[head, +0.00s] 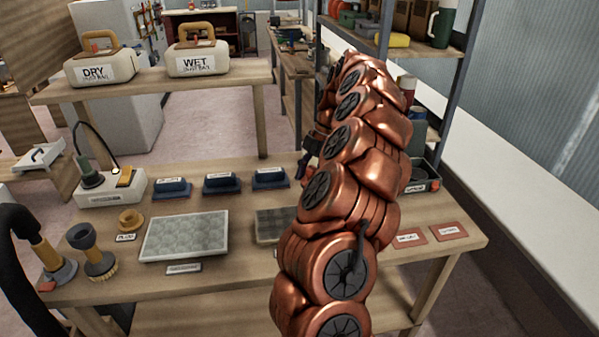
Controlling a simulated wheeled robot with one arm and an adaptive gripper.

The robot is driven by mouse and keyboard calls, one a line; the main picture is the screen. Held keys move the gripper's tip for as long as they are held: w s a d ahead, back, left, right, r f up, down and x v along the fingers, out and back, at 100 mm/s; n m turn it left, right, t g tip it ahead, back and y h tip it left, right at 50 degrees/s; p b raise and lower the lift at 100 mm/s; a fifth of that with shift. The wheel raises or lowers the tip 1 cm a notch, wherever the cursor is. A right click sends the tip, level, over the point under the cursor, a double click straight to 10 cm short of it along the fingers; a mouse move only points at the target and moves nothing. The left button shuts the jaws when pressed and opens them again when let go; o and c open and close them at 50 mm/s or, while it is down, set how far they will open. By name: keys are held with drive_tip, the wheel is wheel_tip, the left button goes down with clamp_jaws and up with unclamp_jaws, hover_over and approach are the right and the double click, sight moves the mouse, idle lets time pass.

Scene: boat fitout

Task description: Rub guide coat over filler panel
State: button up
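A pale grey mottled panel (185,235) with a light rim lies flat on the workbench, left of my arm. It may be the filler panel; its label (184,268) is too small to read. A darker panel (272,224) lies to its right, partly hidden by my arm. A round tan puck (131,219) with a small label sits left of the pale panel. I cannot tell which item is the guide coat. My copper arm rises across the bench. A dark part beside it (309,157) may be my gripper, above the bench's back edge; its fingers cannot be made out.
Three blue sanding blocks (221,183) line the bench's back. A white tool base (110,189) and brush-like tools (92,252) stand left. Red pads (449,231) lie right. DRY (100,65) and WET (198,62) bins stand on a raised shelf behind.

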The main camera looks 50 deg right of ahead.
sight(292, 211)
drive_tip(key=shift+s+d+f, duration=0.15)
drive_tip(key=shift+f, duration=1.6)
wheel_tip(292, 211, down, 4)
drive_tip(key=shift+f, duration=0.2)
drive_tip(key=shift+a+r, duration=0.3)
drive_tip(key=shift+c, duration=1)
drive_tip(key=shift+w+a+f+p, duration=0.2)
drive_tip(key=shift+w+a+p, duration=0.85)
drive_tip(key=shift+a, duration=0.25)
drive_tip(key=shift+w+a+r+p, duration=0.15)
drive_tip(key=shift+p, duration=0.45)
drive_tip(key=shift+d+f+b, duration=0.2)
drive_tip(key=shift+f+b, duration=0.1)
drive_tip(key=shift+f, duration=0.1)
drive_tip(key=shift+s+d+r+b, duration=0.15)
drive_tip(key=shift+s+d+b, duration=0.4)
drive_tip(key=shift+d, duration=0.25)
drive_tip(key=shift+s+d+r+b, duration=0.1)
drive_tip(key=shift+s+d+b, duration=0.45)
drive_tip(key=shift+d, duration=0.2)
drive_tip(key=shift+r, duration=4)
